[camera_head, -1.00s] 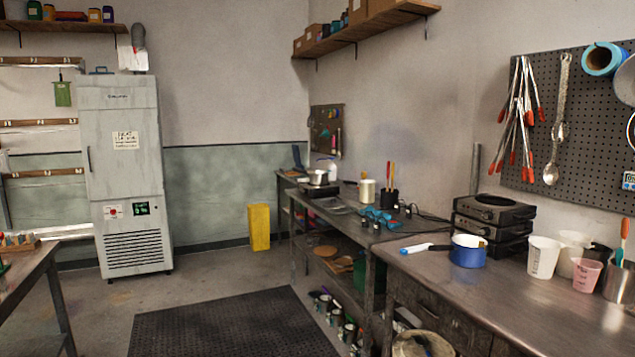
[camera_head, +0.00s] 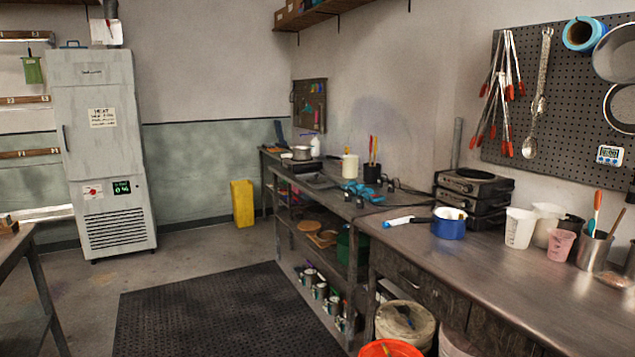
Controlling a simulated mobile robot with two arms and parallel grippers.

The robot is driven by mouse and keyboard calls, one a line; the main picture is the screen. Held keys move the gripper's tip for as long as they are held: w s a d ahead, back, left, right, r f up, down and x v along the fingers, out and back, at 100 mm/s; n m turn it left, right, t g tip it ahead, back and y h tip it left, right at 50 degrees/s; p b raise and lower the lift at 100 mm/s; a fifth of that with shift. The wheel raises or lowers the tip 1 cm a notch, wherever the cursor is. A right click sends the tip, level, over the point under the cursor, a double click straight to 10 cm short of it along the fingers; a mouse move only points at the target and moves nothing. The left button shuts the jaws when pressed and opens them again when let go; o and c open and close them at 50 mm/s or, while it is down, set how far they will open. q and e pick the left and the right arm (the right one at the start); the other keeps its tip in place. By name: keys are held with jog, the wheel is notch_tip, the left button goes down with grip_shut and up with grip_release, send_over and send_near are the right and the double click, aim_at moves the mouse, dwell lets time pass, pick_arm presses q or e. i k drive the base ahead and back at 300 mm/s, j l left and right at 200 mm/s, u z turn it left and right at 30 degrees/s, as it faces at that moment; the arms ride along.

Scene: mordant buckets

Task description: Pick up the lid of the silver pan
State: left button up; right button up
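A small silver pan (camera_head: 301,153) stands at the far end of the back workbench, on or beside a dark hot plate (camera_head: 304,165). It is small in the picture, and I cannot tell whether a lid is on it. A flat grey item (camera_head: 318,181) lies on the bench in front of it; I cannot tell what it is. Neither of my grippers shows in the head view.
A near workbench (camera_head: 470,275) at right holds a blue pan (camera_head: 448,224), stacked hot plates (camera_head: 473,190) and white cups (camera_head: 519,228). Buckets, one orange (camera_head: 391,349), stand below. A black mat (camera_head: 228,315) covers open floor left of the benches.

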aim_at(314, 181)
jog(key=i+u, duration=0.35)
jog(key=i, duration=0.3)
jog(key=i+u, duration=0.25)
jog(key=i, duration=0.8)
jog(key=i+u, duration=0.2)
jog(key=i, duration=0.85)
jog(key=i+l+z, duration=0.1)
jog(key=i+z, duration=0.7)
jog(key=i+j+z, duration=0.2)
jog(key=i+z, duration=0.2)
